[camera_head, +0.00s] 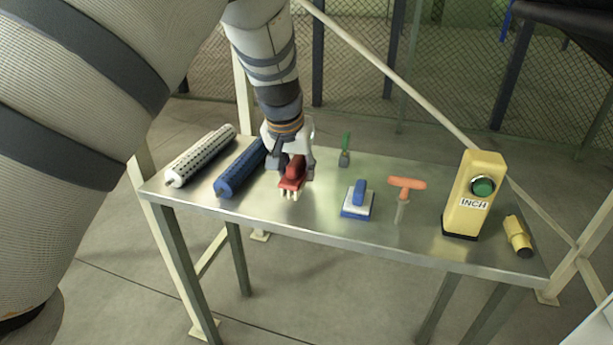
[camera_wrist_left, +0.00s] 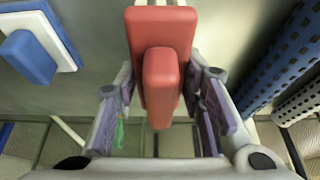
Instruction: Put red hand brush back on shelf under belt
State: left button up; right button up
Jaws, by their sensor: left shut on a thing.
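The red hand brush (camera_head: 292,174) is at the left-middle of the metal shelf (camera_head: 410,245), its pale bristles pointing down. I cannot tell whether the bristles touch the shelf. My left gripper (camera_head: 291,165) is over the brush from above, its fingers on either side of it. In the left wrist view the red brush (camera_wrist_left: 161,70) lies between the two fingers of the left gripper (camera_wrist_left: 161,110), which is shut on it. No belt can be made out for certain. My right gripper is not in view.
A white perforated roller (camera_head: 200,157) and a blue one (camera_head: 240,170) lie left of the brush.

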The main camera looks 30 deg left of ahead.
pick_arm(q)
jog(key=shift+d+f, duration=0.1)
jog(key=shift+f, duration=1.2)
jog(key=shift+c, duration=0.4)
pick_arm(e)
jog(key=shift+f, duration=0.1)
pick_arm(q)
jog(key=shift+f, duration=0.1)
jog(key=o, duration=1.1)
jog(key=p+v, duration=0.1)
jog(key=v, duration=1)
jog(key=shift+r, duration=0.35)
jog(key=shift+s+r, duration=0.2)
jog(key=shift+r, duration=0.1)
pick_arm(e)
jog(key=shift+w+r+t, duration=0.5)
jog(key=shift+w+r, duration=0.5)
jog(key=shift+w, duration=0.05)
pick_arm(q)
jog(key=shift+f, duration=0.1)
